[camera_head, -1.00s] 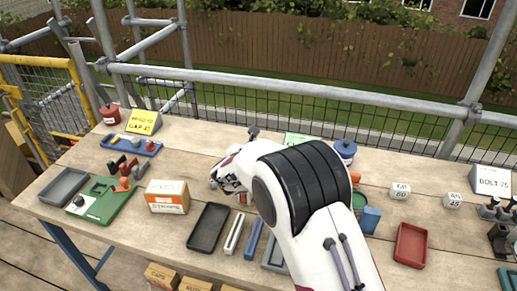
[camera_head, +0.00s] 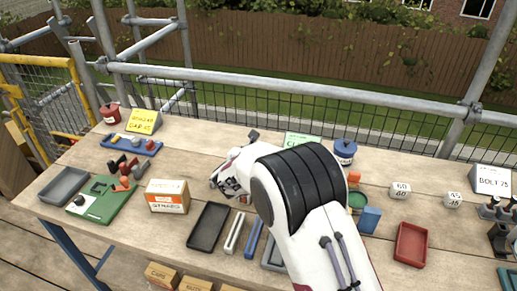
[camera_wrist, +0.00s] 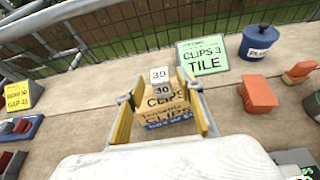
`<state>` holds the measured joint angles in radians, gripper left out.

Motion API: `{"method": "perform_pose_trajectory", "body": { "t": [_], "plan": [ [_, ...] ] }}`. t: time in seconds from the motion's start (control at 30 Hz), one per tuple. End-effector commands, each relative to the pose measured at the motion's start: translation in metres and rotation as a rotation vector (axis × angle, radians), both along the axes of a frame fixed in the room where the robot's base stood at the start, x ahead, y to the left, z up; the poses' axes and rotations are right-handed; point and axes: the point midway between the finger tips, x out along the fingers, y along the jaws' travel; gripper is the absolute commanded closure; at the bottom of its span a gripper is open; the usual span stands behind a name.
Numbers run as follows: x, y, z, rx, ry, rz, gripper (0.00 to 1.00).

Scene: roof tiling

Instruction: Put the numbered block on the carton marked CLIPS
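In the wrist view, a small white block (camera_wrist: 160,76) numbered 30 appears to rest on top of the brown carton (camera_wrist: 158,103) marked CLIPS. My gripper (camera_wrist: 163,92) has its yellow-padded fingers spread to either side, with clear gaps between them and the block. It holds nothing that I can see. A green sign (camera_wrist: 203,55) reading CLIPS 3 TILE stands behind the carton; it also shows partly in the head view (camera_head: 300,139). In the head view my arm hides the block, the CLIPS carton and my fingertips.
White blocks numbered 60 (camera_head: 400,191) and 45 (camera_head: 453,200) stand to the right. A blue pot (camera_head: 344,153) is behind my arm. A carton (camera_head: 167,196), a dark tray (camera_head: 208,227) and a red tray (camera_head: 411,244) lie on the bench. A scaffold rail (camera_head: 240,78) runs behind.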

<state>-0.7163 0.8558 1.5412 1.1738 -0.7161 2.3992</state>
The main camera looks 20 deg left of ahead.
Motion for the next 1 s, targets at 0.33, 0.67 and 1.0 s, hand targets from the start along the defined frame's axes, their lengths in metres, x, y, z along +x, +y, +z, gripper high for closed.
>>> {"method": "perform_pose_trajectory", "body": {
  "t": [0.33, 0.67, 1.0],
  "plan": [
    [-0.007, 0.0, 0.006, 0.0, 0.0, 0.001, 0.63],
    [-0.039, 0.001, 0.02, 0.0, 0.0, 0.002, 0.63],
    [-0.083, 0.001, 0.038, 0.001, 0.0, 0.002, 0.63]
  ]
}}
